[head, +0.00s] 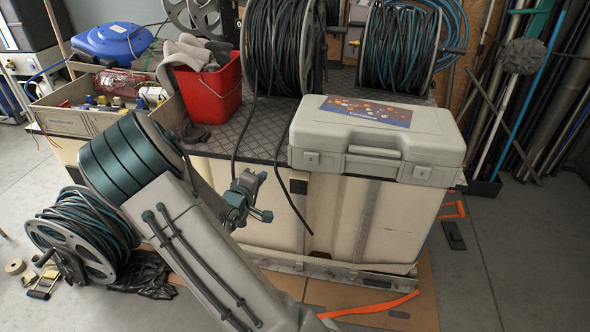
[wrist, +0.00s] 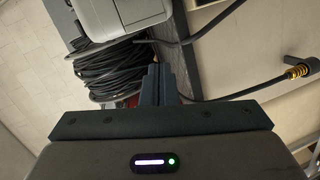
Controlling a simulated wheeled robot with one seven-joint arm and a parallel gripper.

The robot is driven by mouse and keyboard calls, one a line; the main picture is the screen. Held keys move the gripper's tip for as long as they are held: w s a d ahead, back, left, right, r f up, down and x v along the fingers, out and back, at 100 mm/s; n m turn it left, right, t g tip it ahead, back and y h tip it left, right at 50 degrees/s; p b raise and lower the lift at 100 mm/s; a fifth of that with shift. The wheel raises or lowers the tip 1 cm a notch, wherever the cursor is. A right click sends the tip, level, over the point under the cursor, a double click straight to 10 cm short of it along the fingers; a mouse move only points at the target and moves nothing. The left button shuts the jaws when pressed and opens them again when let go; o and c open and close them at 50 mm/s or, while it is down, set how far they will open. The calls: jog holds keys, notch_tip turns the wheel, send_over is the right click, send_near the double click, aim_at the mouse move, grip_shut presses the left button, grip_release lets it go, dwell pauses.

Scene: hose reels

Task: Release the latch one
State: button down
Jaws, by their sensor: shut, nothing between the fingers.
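A grey hard case (head: 375,138) with a colourful label lies closed on the front right of the cream crate's top. Its front has a left square latch (head: 311,158), a handle in the middle and a right latch (head: 421,172). Both latches look flat against the case. The end of my arm (head: 243,195) is in front of the crate, left of and below the left latch, apart from the case. In the wrist view my gripper (wrist: 157,72) has its dark fingers together and empty. A grey boxy thing, likely the case, shows at the top there (wrist: 112,16).
Two hose reels (head: 280,48) (head: 400,48) stand behind the case. A red bucket (head: 212,90) and a parts bin (head: 72,122) sit to the left. A loose black hose hangs over the crate's front near my arm. Another reel (head: 85,233) lies on the floor at left.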

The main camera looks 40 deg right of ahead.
jog(key=shift+s+d+r+n+h+b, duration=0.1)
jog(key=shift+s+d+n+h+b, duration=0.15)
jog(key=shift+d+h, duration=0.35)
jog(key=shift+s+d+n+h+b, duration=0.1)
jog(key=shift+s+d+n+h, duration=0.2)
jog(key=shift+h, duration=0.6)
jog(key=shift+w, duration=0.15)
jog(key=b, duration=0.1)
send_near(301, 154)
jog(key=w+d, duration=0.1)
jog(key=w, duration=0.1)
jog(key=w+d, duration=0.1)
jog(key=w, duration=0.1)
jog(key=w+d, duration=0.1)
jog(key=shift+w+d+r, duration=0.1)
jog(key=shift+w+d, duration=0.1)
jog(key=shift+w, duration=0.2)
jog(key=shift+s+d+b, duration=0.15)
jog(key=shift+s+d, duration=0.2)
jog(key=shift+s, duration=0.15)
jog(key=shift+s+d+b, duration=0.15)
jog(key=shift+s+d, duration=0.15)
jog(key=shift+s, duration=0.25)
jog(key=shift+s+d, duration=0.4)
jog(key=shift+s, duration=0.05)
